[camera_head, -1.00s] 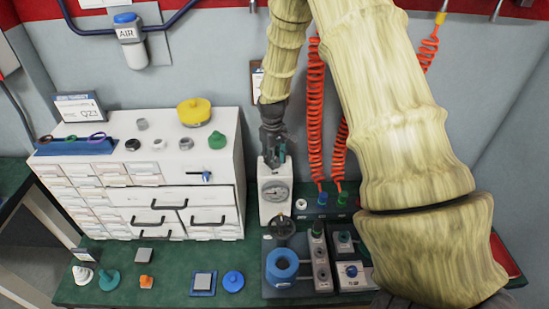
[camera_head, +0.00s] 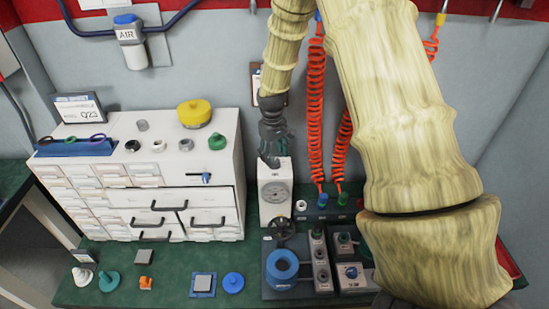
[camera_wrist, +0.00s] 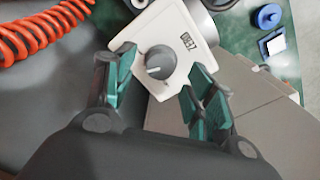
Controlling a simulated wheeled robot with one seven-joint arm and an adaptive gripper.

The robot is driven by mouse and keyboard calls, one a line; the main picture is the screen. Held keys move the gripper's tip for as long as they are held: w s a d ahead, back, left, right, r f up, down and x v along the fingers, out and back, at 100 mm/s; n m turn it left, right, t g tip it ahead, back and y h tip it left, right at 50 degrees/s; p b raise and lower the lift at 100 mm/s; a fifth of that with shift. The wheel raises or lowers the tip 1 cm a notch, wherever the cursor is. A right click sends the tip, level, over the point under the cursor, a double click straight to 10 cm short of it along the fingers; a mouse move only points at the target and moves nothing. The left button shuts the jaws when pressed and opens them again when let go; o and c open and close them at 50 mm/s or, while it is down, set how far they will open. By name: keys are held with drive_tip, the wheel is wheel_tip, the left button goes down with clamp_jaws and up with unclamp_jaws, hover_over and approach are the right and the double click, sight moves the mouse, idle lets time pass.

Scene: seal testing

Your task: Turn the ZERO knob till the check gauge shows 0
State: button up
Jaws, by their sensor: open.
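The white check gauge box (camera_head: 275,213) stands on the green bench, its round dial (camera_head: 275,191) facing the body camera. The dial is too small to read. In the wrist view the box's top face (camera_wrist: 168,35) carries a grey ZERO knob (camera_wrist: 160,62) with a light pointer line, beside a ZERO label (camera_wrist: 188,40). My gripper (camera_wrist: 157,88) is open, its green-padded fingers on either side of the knob and apart from it. In the head view my gripper (camera_head: 270,160) is just above the top of the box; its fingertips are partly hidden.
A white drawer cabinet (camera_head: 225,222) stands close to the left of the gauge. Orange coiled hoses (camera_head: 315,120) hang behind and to the right.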

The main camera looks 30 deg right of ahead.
sight(274, 161)
wheel_tip(274, 161, up, 9)
drive_tip(key=shift+a+r, duration=0.2)
drive_tip(key=shift+s+f, duration=0.1)
idle(0.6)
